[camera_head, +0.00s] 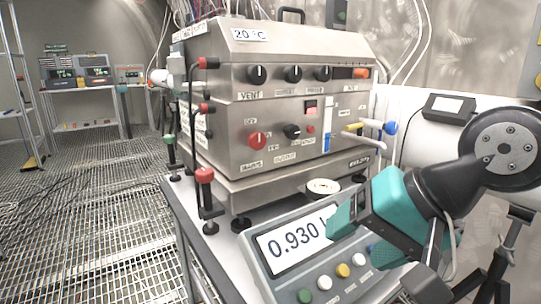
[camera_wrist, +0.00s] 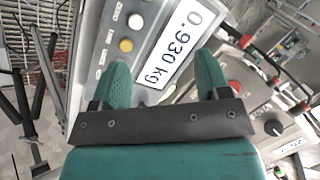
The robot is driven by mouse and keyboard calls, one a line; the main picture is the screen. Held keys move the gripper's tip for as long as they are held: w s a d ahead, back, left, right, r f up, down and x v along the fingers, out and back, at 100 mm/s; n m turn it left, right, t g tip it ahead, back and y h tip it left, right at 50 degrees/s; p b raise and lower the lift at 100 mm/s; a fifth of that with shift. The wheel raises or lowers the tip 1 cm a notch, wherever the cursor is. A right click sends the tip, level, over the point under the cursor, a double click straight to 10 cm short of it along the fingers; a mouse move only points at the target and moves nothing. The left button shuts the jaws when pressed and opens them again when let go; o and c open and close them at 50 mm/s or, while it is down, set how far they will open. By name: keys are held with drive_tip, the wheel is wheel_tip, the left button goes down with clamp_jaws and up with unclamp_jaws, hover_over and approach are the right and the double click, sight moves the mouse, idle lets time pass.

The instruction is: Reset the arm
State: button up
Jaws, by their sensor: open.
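My gripper (camera_head: 342,222) is teal with a dark wrist and reaches in from the right in the head view. It is over the right side of the grey scale (camera_head: 262,268) and covers the end of its display. In the wrist view my gripper (camera_wrist: 161,62) has its two teal fingers spread apart with nothing held between them. The scale's display (camera_wrist: 182,40) reads 0.930 kg there. I cannot tell whether the fingers touch the scale.
A steel control box (camera_head: 280,110) with knobs and switches stands behind the scale on a cart (camera_head: 190,205). A small round white dish (camera_head: 323,187) sits between them. Metal grating (camera_head: 85,200) lies open at left, with a bench (camera_head: 90,95) of instruments further back.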

drive_tip(key=s+d+f+n+g+h, duration=0.2)
drive_tip(key=s+d+f+n+g, duration=0.15)
drive_tip(key=s+n, duration=0.55)
wheel_tip(320, 180, up, 15)
drive_tip(key=g+p, duration=0.1)
drive_tip(key=p, duration=1.4)
drive_tip(key=shift+p, duration=0.35)
drive_tip(key=shift+a+f, duration=0.1)
drive_tip(key=shift+c, duration=0.4)
